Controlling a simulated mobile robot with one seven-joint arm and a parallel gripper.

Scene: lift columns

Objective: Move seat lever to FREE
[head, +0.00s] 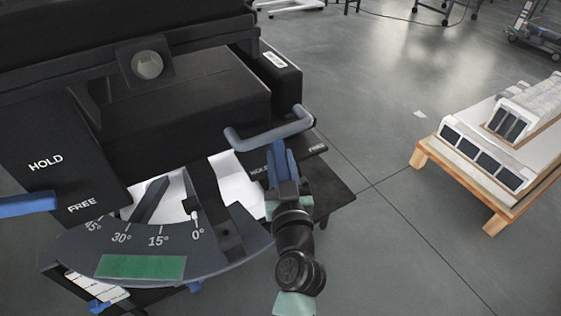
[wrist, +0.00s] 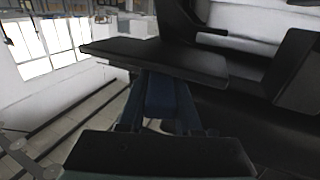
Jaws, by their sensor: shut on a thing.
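My gripper (head: 282,155) is at the right side of the black column unit, just below a grey-blue handle. It is shut on a blue lever, which I take as the seat lever; in the wrist view this blue piece (wrist: 162,95) lies between the fingers. The fingers mostly hide the lever in the head view. A dark label plate (head: 316,149) beside it reads HOLD on the left and FREE on the right. The gripped spot lies between the two words.
The grey-blue handle (head: 268,134) stands close above my fingers. Another blue lever (head: 27,205) is at the far left, near larger HOLD and FREE words. An angle scale (head: 158,250) is left of my arm.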

